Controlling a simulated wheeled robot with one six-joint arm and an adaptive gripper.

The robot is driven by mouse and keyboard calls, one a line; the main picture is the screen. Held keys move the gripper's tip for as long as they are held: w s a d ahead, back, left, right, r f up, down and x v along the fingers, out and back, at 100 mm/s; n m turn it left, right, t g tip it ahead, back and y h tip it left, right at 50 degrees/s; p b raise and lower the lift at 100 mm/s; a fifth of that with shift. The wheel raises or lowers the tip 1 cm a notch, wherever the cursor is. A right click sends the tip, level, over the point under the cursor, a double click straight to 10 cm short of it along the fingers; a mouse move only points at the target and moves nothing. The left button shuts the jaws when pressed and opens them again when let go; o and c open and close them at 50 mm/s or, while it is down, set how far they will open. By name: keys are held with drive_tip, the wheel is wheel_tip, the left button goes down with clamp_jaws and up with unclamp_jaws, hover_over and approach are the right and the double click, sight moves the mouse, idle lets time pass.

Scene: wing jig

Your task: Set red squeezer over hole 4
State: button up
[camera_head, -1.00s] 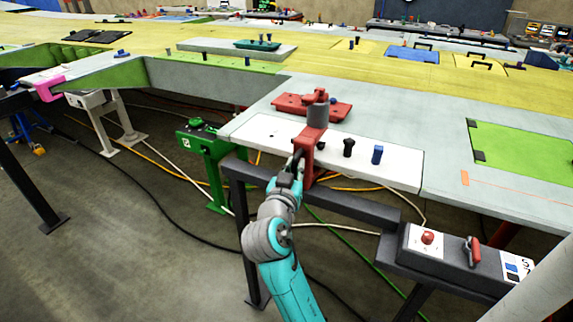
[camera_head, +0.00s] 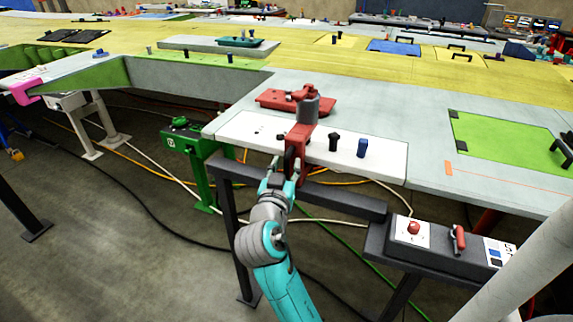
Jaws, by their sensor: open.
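The red squeezer (camera_head: 300,138) stands upright at the front edge of the white strip (camera_head: 235,127), with a grey cylinder (camera_head: 309,108) on its top. Its lower part hangs in front of the strip. My gripper (camera_head: 287,169) is at this lower part, below the strip's edge. Its fingers are open, one to each side of the red body. I cannot tell whether they touch it. Small dark holes (camera_head: 258,130) show in the strip left of the squeezer. The hole under the squeezer is hidden, and no hole numbers are legible.
A black peg (camera_head: 334,142) and a blue peg (camera_head: 362,147) stand on the strip right of the squeezer. A control box with a red button (camera_head: 414,227) is at the lower right. A green stand (camera_head: 200,160) is at left.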

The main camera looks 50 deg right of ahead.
drive_tip(key=v, duration=1.1)
drive_tip(key=shift+s+f, duration=0.1)
drive_tip(key=shift+s, duration=0.05)
drive_tip(key=s+a+f+n+t+y, duration=0.1)
drive_tip(key=a+f+n+t+y, duration=0.3)
drive_tip(key=f+n+y, duration=0.5)
drive_tip(key=s+a+f+n+t+y, duration=0.1)
drive_tip(key=s+a+f+n+y, duration=0.1)
drive_tip(key=s+a+f, duration=0.3)
drive_tip(key=s+a+f+n+y, duration=0.2)
drive_tip(key=s+f, duration=0.4)
drive_tip(key=f, duration=0.1)
drive_tip(key=s+a+r+y, duration=0.1)
drive_tip(key=s+a, duration=0.1)
drive_tip(key=s, duration=0.7)
drive_tip(key=s+a+m+y, duration=0.1)
drive_tip(key=s+a, duration=0.1)
drive_tip(key=s, duration=0.7)
drive_tip(key=shift+r+t, duration=0.3)
drive_tip(key=shift+r, duration=0.05)
